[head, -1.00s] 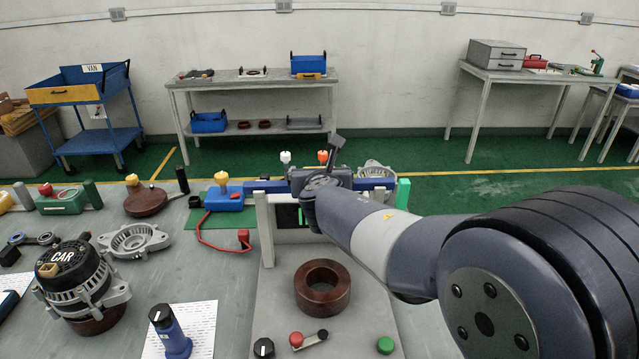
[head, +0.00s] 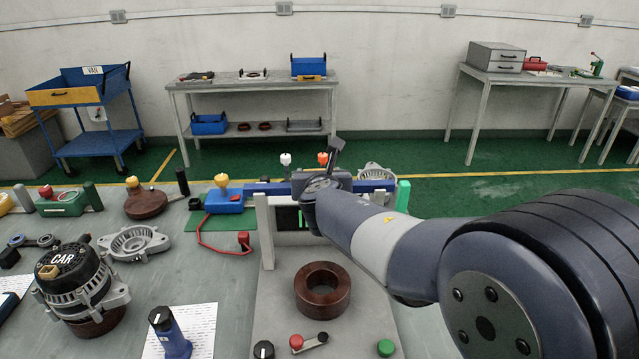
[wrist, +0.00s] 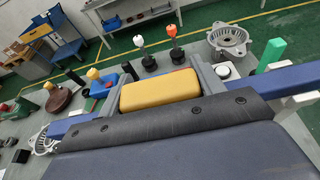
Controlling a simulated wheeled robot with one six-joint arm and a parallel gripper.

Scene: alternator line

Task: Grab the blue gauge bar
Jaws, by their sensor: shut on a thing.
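The blue gauge bar (head: 265,187) lies level across the top of a pale upright frame (head: 265,225). Its right end (head: 375,185) shows beyond my gripper (head: 320,182). In the wrist view the blue bar (wrist: 285,80) runs out on both sides, with a yellow grip block (wrist: 158,91) at its middle. My gripper (wrist: 160,88) is shut on this yellow block, one grey finger at each side. I cannot tell whether the bar still touches the frame. My wrist hides the bar's middle in the head view.
A brown ring (head: 322,289) lies on the grey plate before the frame. A green block (head: 403,194) stands by the bar's right end. A blue box (head: 224,200) with a red cable is close on the left. An alternator marked CAR (head: 80,285) stands farther left.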

